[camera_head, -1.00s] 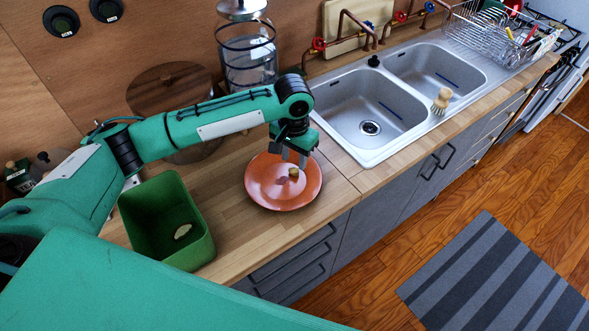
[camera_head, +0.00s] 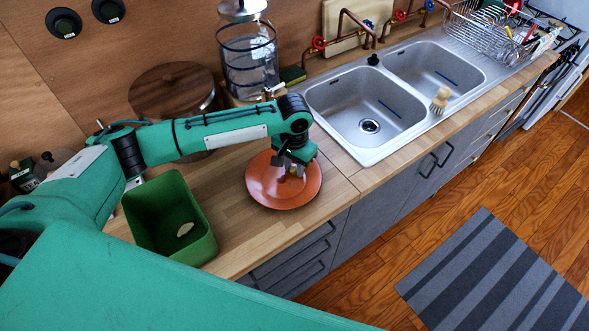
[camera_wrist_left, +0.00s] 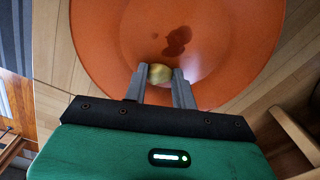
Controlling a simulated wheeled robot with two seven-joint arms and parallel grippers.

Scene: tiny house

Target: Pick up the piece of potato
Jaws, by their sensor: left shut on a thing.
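The piece of potato (camera_wrist_left: 159,73) is a small yellowish lump, seen in the left wrist view between the fingertips over the orange plate. My left gripper (camera_wrist_left: 158,76) is shut on it; the fingers touch its two sides. In the head view my left gripper (camera_head: 294,172) points down at the orange plate (camera_head: 268,188), and its fingers hide the potato there. I cannot tell whether the potato still touches the plate. The plate also shows in the left wrist view (camera_wrist_left: 240,40), with a dark patch beyond the potato. My right gripper is not in view.
A green bin (camera_head: 158,238) with a pale piece (camera_head: 185,229) inside stands left of the plate. The double sink (camera_head: 365,128) is to the right. A glass jar (camera_head: 249,62) and round wooden lid (camera_head: 172,88) stand behind. Bare counter (camera_head: 228,205) lies between bin and plate.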

